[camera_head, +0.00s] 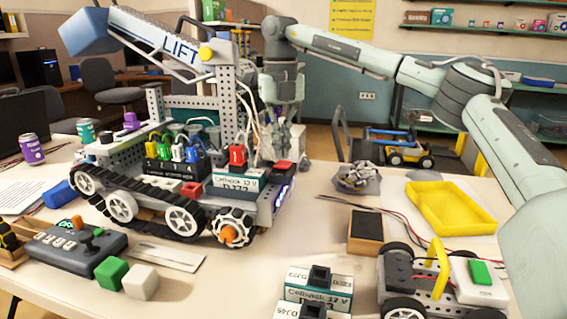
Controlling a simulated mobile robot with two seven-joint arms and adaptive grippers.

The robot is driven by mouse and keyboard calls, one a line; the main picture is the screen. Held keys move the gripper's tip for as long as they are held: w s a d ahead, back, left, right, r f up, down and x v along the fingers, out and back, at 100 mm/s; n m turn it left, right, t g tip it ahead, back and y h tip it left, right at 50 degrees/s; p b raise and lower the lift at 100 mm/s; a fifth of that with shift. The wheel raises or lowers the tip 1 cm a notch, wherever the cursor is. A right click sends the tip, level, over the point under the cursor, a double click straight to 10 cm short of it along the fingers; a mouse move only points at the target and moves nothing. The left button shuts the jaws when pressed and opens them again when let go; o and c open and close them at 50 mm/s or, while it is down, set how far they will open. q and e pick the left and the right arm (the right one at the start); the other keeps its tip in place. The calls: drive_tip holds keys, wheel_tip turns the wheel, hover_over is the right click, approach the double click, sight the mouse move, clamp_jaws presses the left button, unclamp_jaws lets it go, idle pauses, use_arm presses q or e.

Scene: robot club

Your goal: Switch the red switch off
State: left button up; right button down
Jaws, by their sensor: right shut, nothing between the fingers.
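A tracked robot model (230,205) stands on the table. A red switch-like part (237,155) sits upright on its right half, just behind a white and teal battery label. It is too small to tell which way it is set. My right gripper (287,145) comes down from above, behind and to the right of the red part. Its fingers are shut and empty, apart from the red part as far as I can see. Their tips are partly hidden among white cables and the model's frame. My left gripper is out of view.
Yellow, green and blue parts stand on a numbered black block (172,172) left of the red one. The grey lift arm (165,42) rises above. A yellow tray (450,208), a small wheeled car (440,280) and a joystick box (75,245) are also on the table (225,280).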

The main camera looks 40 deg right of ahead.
sight(281, 165)
drive_tip(key=shift+f+b, duration=0.55)
drive_tip(key=shift+f, duration=0.55)
idle(0.5)
drive_tip(key=shift+r, duration=0.15)
wheel_tip(281, 165, up, 3)
drive_tip(key=p, duration=0.2)
drive_tip(key=shift+f+p, duration=0.2)
drive_tip(key=shift+p, duration=0.15)
drive_tip(key=shift+r+p, duration=0.55)
drive_tip(key=shift+r, duration=1.55)
